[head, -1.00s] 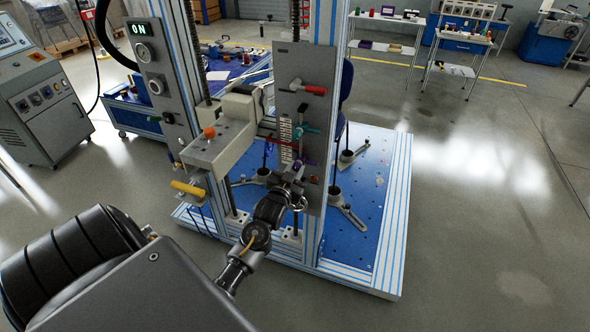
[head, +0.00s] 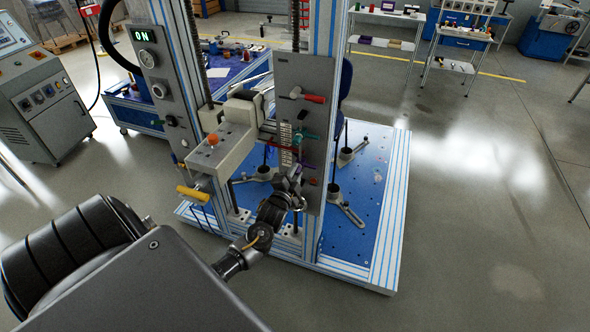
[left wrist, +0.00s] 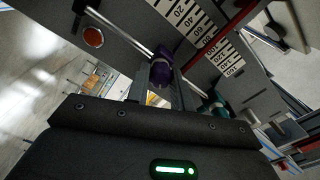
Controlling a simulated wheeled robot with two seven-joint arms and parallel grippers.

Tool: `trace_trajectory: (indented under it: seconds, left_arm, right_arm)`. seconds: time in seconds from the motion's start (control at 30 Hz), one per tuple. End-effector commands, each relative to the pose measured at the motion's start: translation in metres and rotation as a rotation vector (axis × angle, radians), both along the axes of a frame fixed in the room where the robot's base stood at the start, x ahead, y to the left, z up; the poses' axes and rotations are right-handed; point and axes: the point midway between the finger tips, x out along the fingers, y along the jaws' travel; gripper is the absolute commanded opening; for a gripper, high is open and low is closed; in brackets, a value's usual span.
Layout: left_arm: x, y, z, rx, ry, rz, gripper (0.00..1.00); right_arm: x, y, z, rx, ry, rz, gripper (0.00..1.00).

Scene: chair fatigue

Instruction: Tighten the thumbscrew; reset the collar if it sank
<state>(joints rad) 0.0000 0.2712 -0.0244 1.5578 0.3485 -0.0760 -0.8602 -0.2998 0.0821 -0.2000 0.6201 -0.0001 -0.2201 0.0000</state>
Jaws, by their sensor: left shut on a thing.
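A purple knob (left wrist: 160,72) sits on a thin metal rod in the left wrist view. My left gripper (left wrist: 158,88) is shut on this knob, with a finger on each side of it. In the head view my left gripper (head: 290,176) is at the lower part of a grey upright plate (head: 298,72) and largely covers the knob. A teal part (left wrist: 213,104) is to the right of the knob; it also shows above my gripper in the head view (head: 304,134). A numbered white scale (left wrist: 190,18) runs beside the rod. My right gripper is not in view.
A red-handled lever (head: 312,98) sticks out higher on the plate. A beige block with an orange knob (head: 213,139) and a yellow handle (head: 192,193) stand left of my gripper. The blue base (head: 368,190) carries several clamps. Floor at the right is clear.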

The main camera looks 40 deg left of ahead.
Motion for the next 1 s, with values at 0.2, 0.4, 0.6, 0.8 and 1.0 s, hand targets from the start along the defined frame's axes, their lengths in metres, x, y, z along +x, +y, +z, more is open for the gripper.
trace_trajectory:
  seconds: [0.2, 0.4, 0.6, 0.8, 1.0]
  left_arm:
    - [0.000, 0.000, 0.003, 0.197, 0.068, 0.000, 0.00]
    - [0.000, 0.001, 0.003, 0.376, 0.131, 0.000, 0.00]
    - [0.000, 0.001, 0.002, 0.555, 0.194, 0.001, 0.00]
    - [0.001, 0.001, 0.002, 0.731, 0.255, 0.002, 0.00]
    - [0.000, 0.001, 0.001, 0.886, 0.310, 0.001, 0.00]
  right_arm:
    - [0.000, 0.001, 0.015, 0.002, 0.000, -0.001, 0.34]
    - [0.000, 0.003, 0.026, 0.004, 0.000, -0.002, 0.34]
    - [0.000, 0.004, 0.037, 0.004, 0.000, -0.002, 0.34]
    - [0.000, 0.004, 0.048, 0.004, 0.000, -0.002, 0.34]
    - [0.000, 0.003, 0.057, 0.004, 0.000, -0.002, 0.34]
